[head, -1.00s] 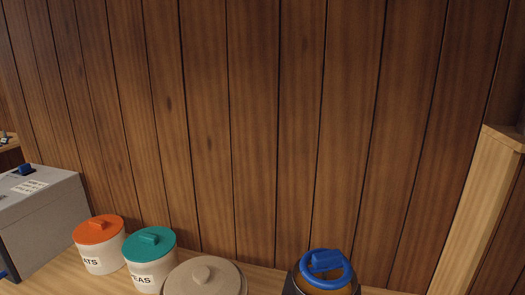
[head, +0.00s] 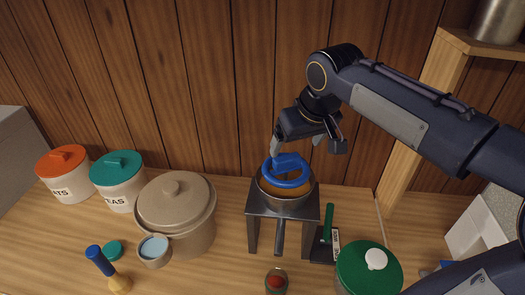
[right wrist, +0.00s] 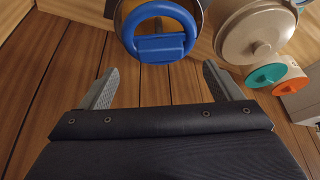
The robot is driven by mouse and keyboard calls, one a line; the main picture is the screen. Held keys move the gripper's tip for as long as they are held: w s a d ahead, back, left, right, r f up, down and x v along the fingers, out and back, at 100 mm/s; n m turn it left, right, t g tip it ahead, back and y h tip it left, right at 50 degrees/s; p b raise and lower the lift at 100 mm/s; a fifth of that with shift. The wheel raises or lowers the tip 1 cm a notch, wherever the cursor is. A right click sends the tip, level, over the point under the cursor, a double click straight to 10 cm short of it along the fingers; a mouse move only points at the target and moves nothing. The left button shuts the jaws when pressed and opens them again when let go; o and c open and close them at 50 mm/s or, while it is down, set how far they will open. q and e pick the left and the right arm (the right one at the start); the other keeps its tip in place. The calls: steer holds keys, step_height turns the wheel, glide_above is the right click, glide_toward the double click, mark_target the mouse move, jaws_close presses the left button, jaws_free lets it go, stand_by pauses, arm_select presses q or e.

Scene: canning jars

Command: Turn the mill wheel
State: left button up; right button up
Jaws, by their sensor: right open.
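The mill wheel (head: 287,181) is a blue ring with a raised blue grip block on it. It sits flat on top of the mill (head: 285,212), a grey metal stand with a round amber and metal body. My right gripper (head: 297,149) is open and empty, just above and behind the wheel in the head view. In the right wrist view the wheel (right wrist: 160,47) lies ahead of the spread fingers (right wrist: 160,78), roughly centred between them and not gripped. My left gripper is out of view.
A lidded crock (head: 176,205) and canisters with orange (head: 62,161) and teal lids (head: 117,167) stand left of the mill. A green-lidded container (head: 366,272) stands to its right. A small jar (head: 276,282) is in front. The wooden wall is close behind.

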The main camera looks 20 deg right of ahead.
mark_target(288, 158)
steer(key=x, duration=0.5)
steer(key=p+x, duration=0.1)
steer(key=x, duration=0.1)
steer(key=shift+w+f, duration=0.15)
steer(key=shift+w, duration=0.3)
steer(key=c, duration=1)
